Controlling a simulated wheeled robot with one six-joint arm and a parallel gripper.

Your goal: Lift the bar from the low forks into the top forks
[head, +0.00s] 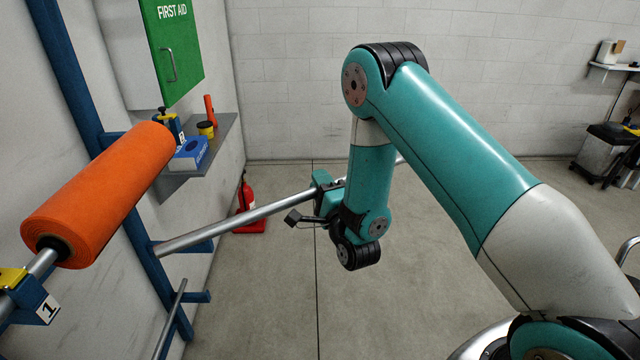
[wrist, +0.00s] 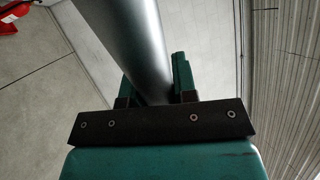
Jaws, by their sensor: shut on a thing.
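A long silver bar (head: 240,217) slants across the head view, its near-left end close to the blue upright and its far end beyond my arm. My gripper (head: 325,194) is shut on the bar, with a jaw on either side of it in the wrist view (wrist: 155,92). The bar passes in front of a blue fork arm (head: 200,246); I cannot tell whether they touch. Another blue fork arm (head: 197,297) sits lower. An upper fork with a yellow top, labelled 1 (head: 42,305), is at the left. Another yellow-topped fork (head: 173,124) is farther back.
An orange roll (head: 105,190) on its own rod fills the space between the upper forks. Another thin rod (head: 170,320) is low at left. A wall shelf (head: 205,160) holds a blue box, and a red extinguisher (head: 247,205) stands below.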

